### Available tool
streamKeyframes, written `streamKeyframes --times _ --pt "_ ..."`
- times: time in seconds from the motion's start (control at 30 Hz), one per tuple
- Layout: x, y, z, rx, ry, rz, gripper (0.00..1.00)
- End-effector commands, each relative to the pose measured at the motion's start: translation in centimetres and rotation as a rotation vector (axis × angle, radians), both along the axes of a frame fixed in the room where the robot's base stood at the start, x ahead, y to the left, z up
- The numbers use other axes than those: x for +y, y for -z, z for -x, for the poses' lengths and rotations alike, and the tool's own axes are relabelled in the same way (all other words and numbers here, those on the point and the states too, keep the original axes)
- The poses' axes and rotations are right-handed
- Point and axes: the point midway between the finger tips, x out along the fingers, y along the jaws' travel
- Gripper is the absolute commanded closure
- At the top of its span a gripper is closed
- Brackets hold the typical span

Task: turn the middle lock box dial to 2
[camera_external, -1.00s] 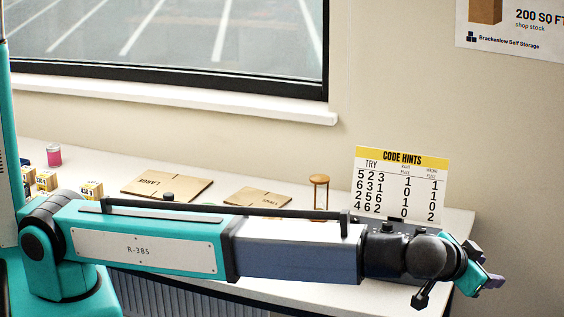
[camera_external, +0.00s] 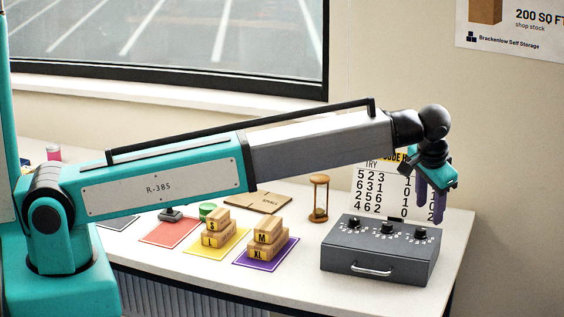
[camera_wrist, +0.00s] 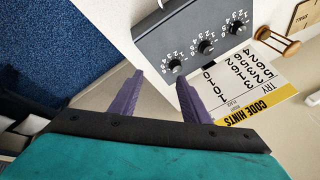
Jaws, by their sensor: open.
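The dark grey lock box (camera_external: 375,262) stands on the right of the white counter, its silver handle facing front. Three black dials sit in a row on its top. The middle dial (camera_external: 387,227) also shows in the wrist view (camera_wrist: 204,46); I cannot read its setting. My gripper (camera_external: 431,215) is open and empty, purple fingers pointing down, above the back right of the box near the right dial (camera_external: 420,233). In the wrist view, the fingertips of my gripper (camera_wrist: 158,78) appear beside that right dial (camera_wrist: 175,66), apart from the middle one.
The code hints card (camera_external: 371,188) stands behind the box, partly hidden by my arm. An hourglass (camera_external: 319,198) stands left of it. Small cartons sit on yellow (camera_external: 197,252) and purple (camera_external: 250,262) mats further left. The counter's right edge is close.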

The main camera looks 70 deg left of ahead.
Motion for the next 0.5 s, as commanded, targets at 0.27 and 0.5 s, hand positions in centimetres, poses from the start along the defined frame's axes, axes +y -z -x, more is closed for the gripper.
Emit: streamKeyframes --times 0.27,0.5 --pt "7.9 -2.1 0.3 0.157 0.009 0.133 0.57" --pt "13.2 -3.8 1.1 0.247 0.046 0.254 0.57"
